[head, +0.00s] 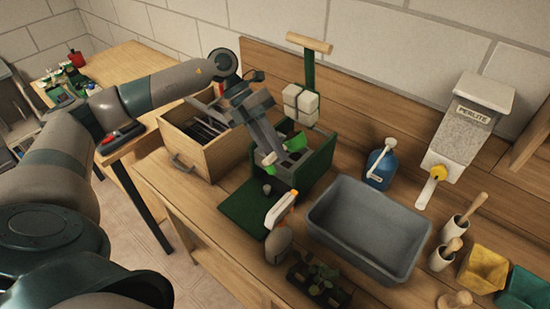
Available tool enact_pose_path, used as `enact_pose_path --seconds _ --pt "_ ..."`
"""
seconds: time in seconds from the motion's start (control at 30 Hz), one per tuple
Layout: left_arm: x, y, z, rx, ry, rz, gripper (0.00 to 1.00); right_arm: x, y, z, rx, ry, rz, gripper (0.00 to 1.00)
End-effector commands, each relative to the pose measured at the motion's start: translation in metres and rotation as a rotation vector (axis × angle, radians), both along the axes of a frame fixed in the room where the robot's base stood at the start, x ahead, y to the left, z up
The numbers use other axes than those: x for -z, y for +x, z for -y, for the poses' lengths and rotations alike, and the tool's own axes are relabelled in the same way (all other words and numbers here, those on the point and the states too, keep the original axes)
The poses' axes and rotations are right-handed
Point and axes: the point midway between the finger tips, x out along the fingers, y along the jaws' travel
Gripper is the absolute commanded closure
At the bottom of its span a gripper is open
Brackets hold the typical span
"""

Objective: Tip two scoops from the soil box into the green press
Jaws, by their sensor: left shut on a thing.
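The green press (318,165) stands at the back of the bench, with an upright green post and a wooden crossbar handle (309,43) behind it. My left gripper (268,148) is over the press's open top, shut on a small green tool that looks like a scoop (296,142). The gripper hides much of the tool, and I cannot tell whether it holds soil. Small dark cells show inside the press below it. A grey tub (327,231) is to the right; I cannot tell if it is the soil box. My right gripper is out of view.
A wooden drawer box (209,157) is left of the press. A spray bottle (278,243) and a seedling tray (318,283) stand in front. A blue bottle (381,168), a perlite dispenser (465,125) and wooden-handled tools in pots (455,228) are to the right.

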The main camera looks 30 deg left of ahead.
Motion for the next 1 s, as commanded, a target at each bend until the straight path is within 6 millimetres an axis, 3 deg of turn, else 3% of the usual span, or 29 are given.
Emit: enact_pose_path --seconds 0.1,0.5,1.0 --pt "0.007 0.002 -0.005 -0.031 -0.113 -0.028 1.00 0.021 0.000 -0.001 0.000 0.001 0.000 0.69" --pt "-0.001 0.008 -0.015 -0.110 -0.465 -0.111 1.00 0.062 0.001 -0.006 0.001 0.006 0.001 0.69" --pt "-0.008 0.009 -0.017 -0.129 -0.560 -0.132 1.00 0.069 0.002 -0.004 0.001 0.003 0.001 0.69"
